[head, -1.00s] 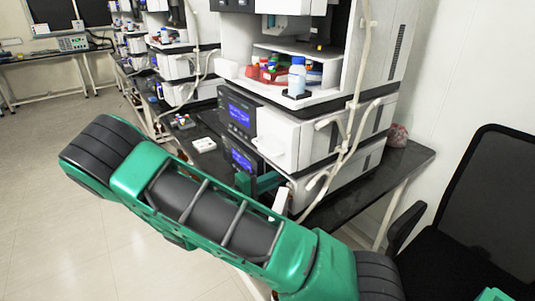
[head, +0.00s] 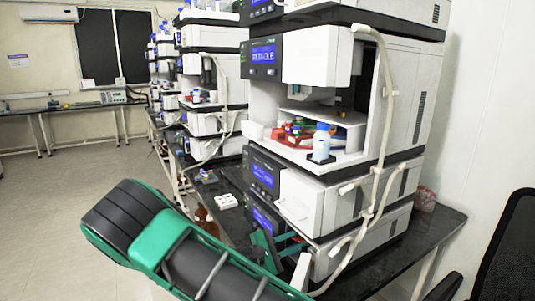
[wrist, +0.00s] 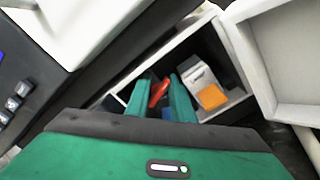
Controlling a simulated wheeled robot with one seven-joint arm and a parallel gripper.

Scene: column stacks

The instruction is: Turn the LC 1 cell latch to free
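My gripper (wrist: 160,88) reaches into an open white compartment (wrist: 135,75) in the wrist view. Its two teal fingers stand apart. A small red lever (wrist: 159,92), which looks like the latch, shows between them, with a bit of blue (wrist: 168,113) below it. I cannot tell whether either finger touches the lever. A white block with an orange face (wrist: 211,97) sits to the right of the fingers. In the head view my gripper (head: 277,247) is at the front of the lowest module of the near stack (head: 365,238); the latch is hidden there.
An open white door (wrist: 285,50) stands right of the compartment in the wrist view. A pale tube (head: 378,150) hangs along the stack's corner. A blue-capped bottle (head: 321,143) stands on a shelf above. A black chair (head: 507,245) is at right.

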